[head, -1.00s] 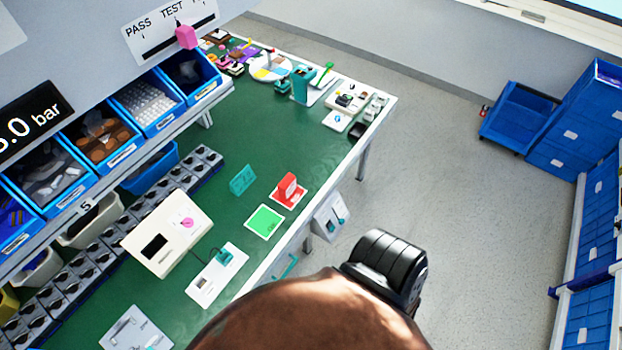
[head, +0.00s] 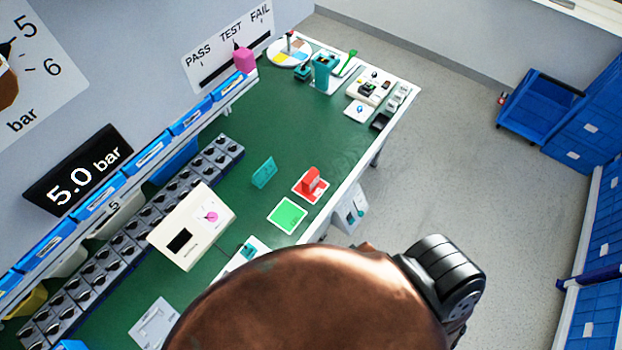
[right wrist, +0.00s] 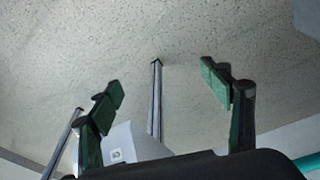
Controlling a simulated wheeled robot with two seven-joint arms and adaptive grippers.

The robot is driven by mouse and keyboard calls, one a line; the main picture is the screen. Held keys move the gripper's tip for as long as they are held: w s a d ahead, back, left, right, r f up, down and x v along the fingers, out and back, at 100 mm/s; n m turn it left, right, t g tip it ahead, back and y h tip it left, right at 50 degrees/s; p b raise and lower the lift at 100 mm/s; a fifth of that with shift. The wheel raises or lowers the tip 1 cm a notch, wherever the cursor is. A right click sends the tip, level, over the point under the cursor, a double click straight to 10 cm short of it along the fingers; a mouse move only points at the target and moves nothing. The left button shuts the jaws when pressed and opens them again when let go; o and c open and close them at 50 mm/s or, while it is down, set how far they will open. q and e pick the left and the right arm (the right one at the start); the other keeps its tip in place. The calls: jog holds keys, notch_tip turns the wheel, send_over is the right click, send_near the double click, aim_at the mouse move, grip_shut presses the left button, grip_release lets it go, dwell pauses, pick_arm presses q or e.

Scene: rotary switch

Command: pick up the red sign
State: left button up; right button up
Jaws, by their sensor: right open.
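The red sign (head: 312,180) stands upright on a red-and-white square mat near the right edge of the green table, in the head view. A green square card (head: 287,215) lies flat beside it, and a teal upright sign (head: 264,172) stands to its left. My right gripper (right wrist: 162,85) is open and empty in the right wrist view, with its two green-padded fingers wide apart. That view shows floor and table legs, not the sign. My left gripper is in neither view.
A beige box with a pink knob (head: 208,222) stands left of the green card. A row of grey switches (head: 130,240) runs along the back. Blue bins (head: 140,155) line the shelf above. A large brown rounded form covers the lower middle of the head view.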

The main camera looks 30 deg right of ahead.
jog(key=w+a+r+t+p, duration=0.15)
jog(key=w+r, duration=0.25)
jog(key=r, duration=1.3)
jog(key=w+r+t+p, duration=0.15)
jog(key=w+r, duration=0.25)
jog(key=r, duration=1.3)
jog(key=w+a+r+n+t+y, duration=0.1)
jog(key=w+a+r+n+y, duration=0.2)
jog(key=w+a, duration=0.7)
send_near(314, 178)
jog(key=shift+n, duration=0.4)
jog(key=x, duration=0.5)
jog(key=shift+s+d+f+p, duration=0.1)
jog(key=shift+d+f+p, duration=0.05)
jog(key=shift+p, duration=0.25)
jog(key=shift+d+f, duration=0.1)
jog(key=shift+d, duration=0.2)
jog(key=shift+w+f, duration=0.3)
jog(key=shift+w, duration=0.05)
jog(key=x, duration=0.4)
jog(key=a+x, duration=0.1)
jog(key=x, duration=0.2)
jog(key=shift+r, duration=0.15)
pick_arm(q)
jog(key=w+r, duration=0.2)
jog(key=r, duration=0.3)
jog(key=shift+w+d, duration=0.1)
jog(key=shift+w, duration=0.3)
